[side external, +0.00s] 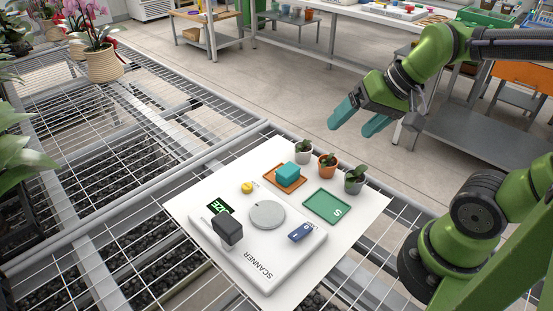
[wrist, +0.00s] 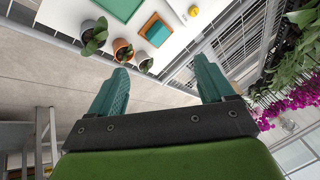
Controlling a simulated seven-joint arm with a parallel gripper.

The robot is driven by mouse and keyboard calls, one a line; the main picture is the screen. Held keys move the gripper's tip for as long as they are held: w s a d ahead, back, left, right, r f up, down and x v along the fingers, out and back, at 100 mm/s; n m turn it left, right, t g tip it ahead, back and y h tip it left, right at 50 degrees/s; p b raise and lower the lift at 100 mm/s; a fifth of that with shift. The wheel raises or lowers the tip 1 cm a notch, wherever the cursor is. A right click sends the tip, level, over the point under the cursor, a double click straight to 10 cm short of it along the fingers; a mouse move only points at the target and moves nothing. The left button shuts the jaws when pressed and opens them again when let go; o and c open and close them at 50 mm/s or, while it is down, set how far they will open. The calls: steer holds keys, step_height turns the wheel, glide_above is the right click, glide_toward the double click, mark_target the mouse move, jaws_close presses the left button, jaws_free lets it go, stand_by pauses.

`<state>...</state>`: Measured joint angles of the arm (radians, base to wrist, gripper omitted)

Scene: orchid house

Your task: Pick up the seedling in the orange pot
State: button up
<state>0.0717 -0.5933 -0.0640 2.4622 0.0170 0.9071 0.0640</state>
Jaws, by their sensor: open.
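The orange pot (side external: 326,166) with a small green seedling (side external: 329,158) stands upright on the white board, between a light grey pot (side external: 303,155) and a darker grey pot (side external: 354,185), each with its own seedling. In the wrist view the orange pot (wrist: 122,52) shows near the top, left of centre, beyond my fingertips. My gripper (side external: 356,118) is open and empty, held in the air above and behind the row of pots. In the wrist view its two teal fingers (wrist: 163,80) are spread wide with nothing between them.
The white board (side external: 190,199) carries a scanner (side external: 265,278) with a round plate, an orange tray (side external: 299,182) holding a teal block (side external: 288,172), a green tray (side external: 327,207) and a yellow object (side external: 247,187). Wire-mesh benches surround it. Pink orchids (side external: 100,35) stand at the far left.

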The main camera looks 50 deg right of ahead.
mark_target(327, 163)
steer(key=w+d+f+m+g, duration=0.1)
steer(key=w+d+f+m, duration=0.15)
steer(key=d+m, duration=0.7)
steer(key=w+d+f+m+g, duration=0.1)
steer(key=w+d+f+m, duration=0.15)
steer(key=m, duration=1.45)
steer(key=x, duration=0.5)
steer(key=a+x, duration=0.1)
steer(key=x, duration=0.5)
steer(key=s+x, duration=0.1)
steer(key=x, duration=0.4)
steer(key=shift+a+f, duration=0.3)
steer(key=shift+f, duration=0.15)
steer(key=shift+c, duration=0.3)
steer(key=c, duration=1)
steer(key=shift+r, duration=0.1)
